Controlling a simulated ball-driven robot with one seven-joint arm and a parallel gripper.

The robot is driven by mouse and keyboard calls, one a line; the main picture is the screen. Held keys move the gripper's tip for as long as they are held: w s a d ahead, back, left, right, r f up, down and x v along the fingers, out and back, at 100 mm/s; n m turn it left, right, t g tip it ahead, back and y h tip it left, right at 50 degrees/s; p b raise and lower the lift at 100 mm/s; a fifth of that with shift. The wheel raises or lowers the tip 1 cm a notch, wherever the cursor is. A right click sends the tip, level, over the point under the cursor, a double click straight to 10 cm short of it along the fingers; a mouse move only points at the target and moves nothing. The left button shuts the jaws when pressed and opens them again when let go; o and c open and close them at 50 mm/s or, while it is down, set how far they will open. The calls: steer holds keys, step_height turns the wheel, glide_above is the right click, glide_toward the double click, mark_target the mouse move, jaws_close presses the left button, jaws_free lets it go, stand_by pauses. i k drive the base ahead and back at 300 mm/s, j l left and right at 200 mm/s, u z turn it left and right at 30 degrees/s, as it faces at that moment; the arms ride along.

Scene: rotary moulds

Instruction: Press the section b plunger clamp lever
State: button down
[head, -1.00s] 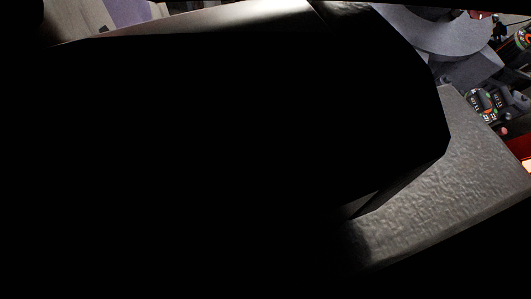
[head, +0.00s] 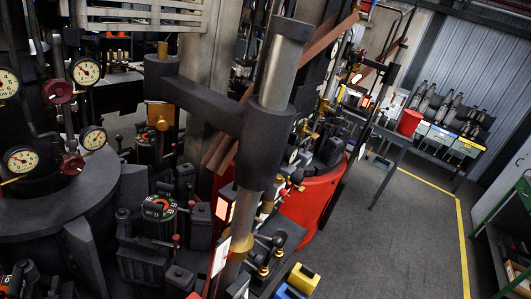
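I cannot pick out the section b plunger clamp lever for certain, and no section label is readable. Small levers with dark knobs (head: 270,241) stand by brass fittings low in the middle of the head view. A thin lever with a red knob (head: 176,238) stands to their left, near a dark control unit with a coloured dial (head: 158,208). A steel column with a dark collar (head: 267,148) stands in front and hides part of the machinery. My gripper is not in view.
Several round gauges (head: 86,71) and red valve wheels (head: 58,90) are at the left. A red curved machine base (head: 316,205) stands behind the column. A bench with a red bucket (head: 409,121) is farther back. Grey floor (head: 400,245) with a yellow line (head: 462,240) is clear at the right.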

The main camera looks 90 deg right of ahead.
mark_target(277, 241)
steer(key=k+j+z, duration=0.1)
steer(key=z, duration=0.35)
steer(key=k+j+z, duration=0.15)
steer(key=z, duration=0.3)
steer(key=k+z, duration=0.15)
steer(key=z, duration=0.3)
steer(key=k+z, duration=0.15)
steer(key=z, duration=0.3)
steer(key=k+l, duration=0.1)
steer(key=k, duration=0.2)
steer(key=l+u, duration=0.35)
steer(key=l, duration=0.3)
steer(key=l+u, duration=0.35)
steer(key=l, duration=0.35)
steer(key=l+u, duration=0.3)
steer(key=l, duration=0.35)
steer(key=i+z, duration=0.25)
steer(key=i+j+z, duration=0.1)
steer(key=i+z, duration=0.2)
steer(key=i, duration=0.1)
